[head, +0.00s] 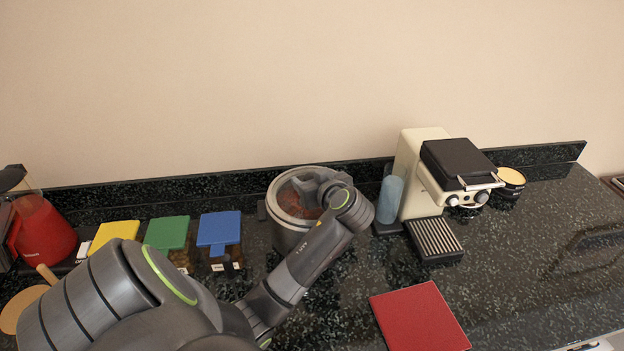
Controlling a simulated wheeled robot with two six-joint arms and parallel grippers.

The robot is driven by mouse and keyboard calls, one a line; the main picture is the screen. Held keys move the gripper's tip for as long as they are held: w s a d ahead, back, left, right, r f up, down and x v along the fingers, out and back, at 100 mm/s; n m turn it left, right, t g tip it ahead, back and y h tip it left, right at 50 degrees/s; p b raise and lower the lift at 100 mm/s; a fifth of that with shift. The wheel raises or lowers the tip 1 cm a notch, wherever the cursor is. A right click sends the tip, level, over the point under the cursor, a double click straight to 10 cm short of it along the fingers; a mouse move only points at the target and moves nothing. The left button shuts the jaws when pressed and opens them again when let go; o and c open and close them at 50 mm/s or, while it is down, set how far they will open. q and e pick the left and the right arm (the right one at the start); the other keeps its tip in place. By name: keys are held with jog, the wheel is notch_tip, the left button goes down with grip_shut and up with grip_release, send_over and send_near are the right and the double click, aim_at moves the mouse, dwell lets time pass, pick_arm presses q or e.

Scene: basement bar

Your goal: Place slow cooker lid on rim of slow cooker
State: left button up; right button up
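The slow cooker (283,238) is a round silver-grey pot at the back middle of the counter, near the wall. Reddish-brown shows inside its rim. My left arm reaches across from the lower left, and my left gripper (316,187) is over the cooker's top, at the right part of the opening. The wrist hides the fingertips and part of the rim, so I cannot tell whether it is open or shut. I cannot make out a separate lid; any lid at the opening is hidden or too unclear to tell. My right gripper is not in view.
A cream and black coffee machine (411,181) and a blue bottle (389,200) stand right of the cooker.

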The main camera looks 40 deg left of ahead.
pick_arm(q)
jog(key=shift+r, duration=0.15)
jog(key=shift+s+d, duration=0.1)
jog(key=shift+d, duration=0.25)
jog(key=b+v, duration=0.2)
jog(key=v, duration=0.7)
jog(key=shift+d+b, duration=0.1)
jog(key=shift+b, duration=0.3)
jog(key=shift+v, duration=1.1)
